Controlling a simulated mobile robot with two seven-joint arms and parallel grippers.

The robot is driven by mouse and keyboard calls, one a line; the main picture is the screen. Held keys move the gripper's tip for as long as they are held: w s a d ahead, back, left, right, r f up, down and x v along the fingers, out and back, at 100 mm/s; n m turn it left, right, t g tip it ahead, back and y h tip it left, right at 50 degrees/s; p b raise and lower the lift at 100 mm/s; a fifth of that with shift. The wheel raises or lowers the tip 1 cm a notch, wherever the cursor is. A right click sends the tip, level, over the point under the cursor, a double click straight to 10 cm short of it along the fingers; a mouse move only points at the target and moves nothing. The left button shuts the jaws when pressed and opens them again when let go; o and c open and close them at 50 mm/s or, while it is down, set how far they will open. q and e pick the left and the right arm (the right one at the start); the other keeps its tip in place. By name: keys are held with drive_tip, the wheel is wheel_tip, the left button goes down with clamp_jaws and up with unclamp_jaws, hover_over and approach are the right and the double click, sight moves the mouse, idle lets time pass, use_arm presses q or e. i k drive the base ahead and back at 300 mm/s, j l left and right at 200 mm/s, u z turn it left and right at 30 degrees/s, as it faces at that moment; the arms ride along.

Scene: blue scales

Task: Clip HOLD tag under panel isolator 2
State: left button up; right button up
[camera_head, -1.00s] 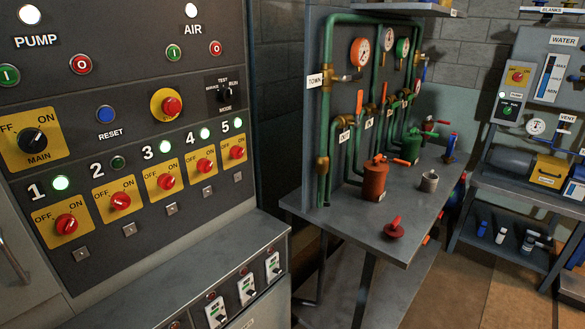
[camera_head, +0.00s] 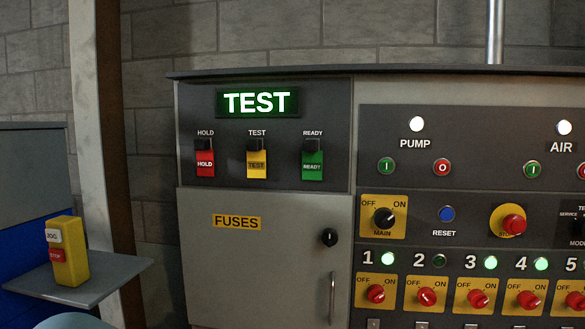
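The red HOLD tag (camera_head: 205,163) hangs under the HOLD label at the upper left of the panel, left of a yellow TEST tag (camera_head: 257,164) and a green READY tag (camera_head: 312,166). Isolator 2 (camera_head: 427,297) is a red knob on a yellow plate, second from the left in the bottom row. The lamp above it is dark. A small square clip (camera_head: 422,323) sits under it at the picture's bottom edge, with nothing seen hanging from it. Neither gripper is in view.
The lit TEST sign (camera_head: 258,103) is above the tags. The FUSES door (camera_head: 255,265) is closed below them. A yellow box (camera_head: 68,250) with JOG and STOP buttons stands on a small shelf (camera_head: 110,280) at the left, by a post (camera_head: 105,130).

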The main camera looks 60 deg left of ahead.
sight(205, 155)
drive_tip(key=u, duration=2.4)
drive_tip(key=l+z, duration=0.15)
drive_tip(key=z, duration=1.1)
drive_tip(key=u, duration=1.3)
drive_tip(key=l, duration=0.15)
drive_tip(key=i, duration=0.05)
